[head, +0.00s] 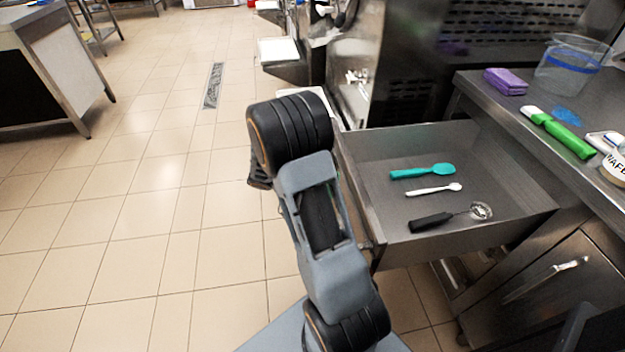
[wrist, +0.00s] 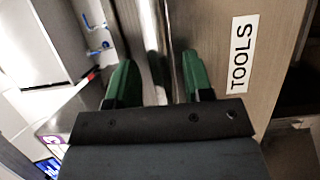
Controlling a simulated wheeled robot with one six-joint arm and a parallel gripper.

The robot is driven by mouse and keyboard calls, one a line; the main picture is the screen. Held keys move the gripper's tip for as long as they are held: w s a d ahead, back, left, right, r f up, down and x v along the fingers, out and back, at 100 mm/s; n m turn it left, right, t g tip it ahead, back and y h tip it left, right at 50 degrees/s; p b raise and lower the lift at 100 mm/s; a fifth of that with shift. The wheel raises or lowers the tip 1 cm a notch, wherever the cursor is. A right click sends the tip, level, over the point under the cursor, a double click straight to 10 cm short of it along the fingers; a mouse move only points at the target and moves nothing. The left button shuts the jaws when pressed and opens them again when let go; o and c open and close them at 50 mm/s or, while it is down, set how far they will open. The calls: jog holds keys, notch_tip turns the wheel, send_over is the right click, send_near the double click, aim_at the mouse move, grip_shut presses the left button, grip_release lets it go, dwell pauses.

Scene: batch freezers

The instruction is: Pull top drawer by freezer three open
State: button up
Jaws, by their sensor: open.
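The top drawer (head: 375,155) stands pulled out from under the steel counter in the head view, its inside in plain sight. It holds a teal spoon (head: 422,171), a white spoon (head: 434,189) and a black-handled strainer (head: 450,216). In the wrist view its front (wrist: 213,35) carries a "TOOLS" label (wrist: 242,52). My gripper (wrist: 158,62) has its green fingers apart at either side of the shiny bar handle (wrist: 155,30). Whether a finger touches the bar is unclear. In the head view my arm hides the handle and most of the gripper.
The counter (head: 475,88) bears purple cloths (head: 505,82), a clear tub (head: 570,68) and a green-handled tool (head: 568,140). A lower drawer (head: 535,285) is shut. A steel freezer (head: 410,70) stands behind. Tiled floor at left is clear up to another table (head: 60,65).

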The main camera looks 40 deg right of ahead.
jog(key=p+v, duration=0.9)
jog(key=v, duration=0.4)
jog(key=shift+p, duration=0.4)
jog(key=shift+a, duration=0.1)
